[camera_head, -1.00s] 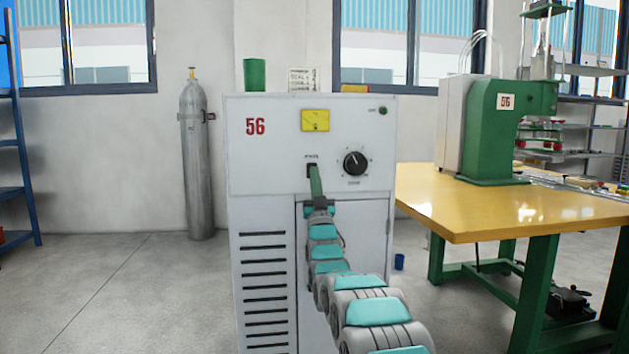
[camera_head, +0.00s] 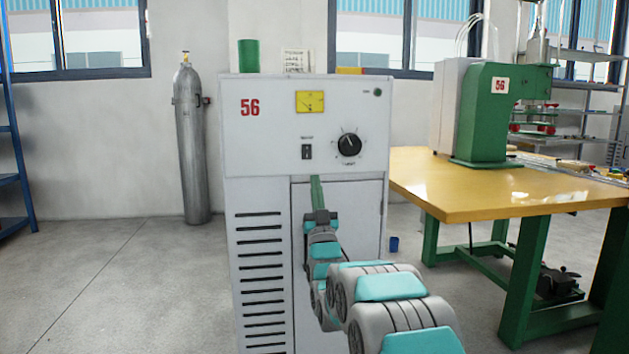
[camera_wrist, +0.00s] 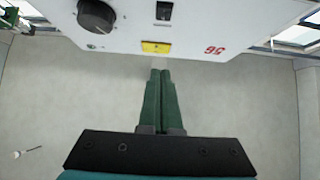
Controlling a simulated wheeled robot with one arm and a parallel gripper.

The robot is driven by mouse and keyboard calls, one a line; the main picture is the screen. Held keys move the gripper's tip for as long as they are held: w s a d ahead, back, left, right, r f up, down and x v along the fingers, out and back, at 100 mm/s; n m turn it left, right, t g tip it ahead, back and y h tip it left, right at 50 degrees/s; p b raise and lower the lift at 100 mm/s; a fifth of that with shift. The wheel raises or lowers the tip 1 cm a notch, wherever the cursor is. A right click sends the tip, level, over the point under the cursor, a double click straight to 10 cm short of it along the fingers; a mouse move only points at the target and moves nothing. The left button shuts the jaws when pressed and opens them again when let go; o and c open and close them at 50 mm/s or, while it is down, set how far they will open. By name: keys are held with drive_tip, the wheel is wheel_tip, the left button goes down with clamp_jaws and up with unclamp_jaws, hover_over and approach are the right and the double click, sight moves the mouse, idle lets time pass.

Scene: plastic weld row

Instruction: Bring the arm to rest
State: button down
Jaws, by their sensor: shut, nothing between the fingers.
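My gripper (camera_head: 317,192) is in front of the white cabinet (camera_head: 262,195) marked 56, below its switch and knob. Its green fingers are together with nothing between them, which also shows in the wrist view (camera_wrist: 161,75). My arm reaches forward from the lower right of the head view. The fingertips appear apart from the switch in the head view. The wrist view shows the panel upside down, with the switch (camera_wrist: 164,11) above the fingertips.
A yellow-topped table (camera_head: 470,190) with green legs stands at the right, bearing a green machine (camera_head: 495,115) marked 56. A grey gas cylinder (camera_head: 190,145) stands by the wall at the left. The floor (camera_head: 120,290) at the left is clear.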

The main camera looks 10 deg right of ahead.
idle(0.4)
drive_tip(key=s+f+g+p, duration=0.4)
drive_tip(key=s+f+g, duration=1.5)
drive_tip(key=s, duration=0.3)
drive_tip(key=s+f+g, duration=0.1)
drive_tip(key=s+g, duration=0.2)
drive_tip(key=s, duration=0.9)
drive_tip(key=s+f+g+p, duration=0.1)
drive_tip(key=s+g, duration=0.3)
drive_tip(key=s, duration=0.9)
drive_tip(key=s+f+g+p, duration=0.1)
drive_tip(key=s+f+g, duration=0.2)
drive_tip(key=s, duration=1)
drive_tip(key=shift+g, duration=0.3)
drive_tip(key=c, duration=1.5)
unclamp_jaws()
drive_tip(key=shift+f, duration=0.1)
